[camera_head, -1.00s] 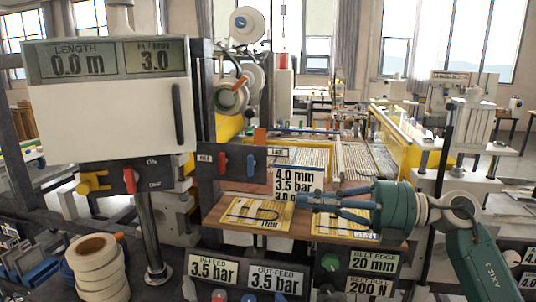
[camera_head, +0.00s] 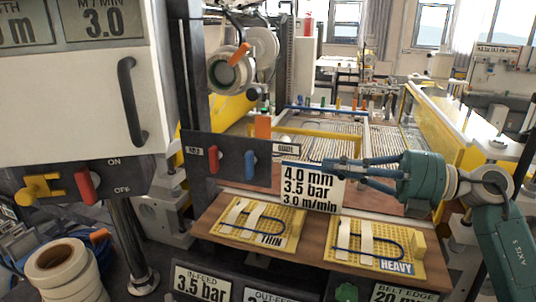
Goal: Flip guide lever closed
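A dark control panel (camera_head: 228,171) on the machine carries a red lever (camera_head: 213,159) at its left and a blue lever (camera_head: 249,165) beside the GUIDE label (camera_head: 286,149). Both levers stand roughly upright. An orange upright piece (camera_head: 262,128) rises above the panel's top edge. My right gripper (camera_head: 328,165) reaches in from the right, its blue fingers pointing left across the top of a white settings card (camera_head: 311,195). The fingertips show right of the blue lever, with a gap in the picture. Their spread is unclear. My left gripper is out of view.
A white cabinet (camera_head: 75,100) with a dark handle fills the left. Yellow THIN (camera_head: 285,246) and HEAVY (camera_head: 345,261) sample boards lie on a wooden shelf (camera_head: 210,228) under the panel. White tape rolls (camera_head: 60,262) stand at lower left.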

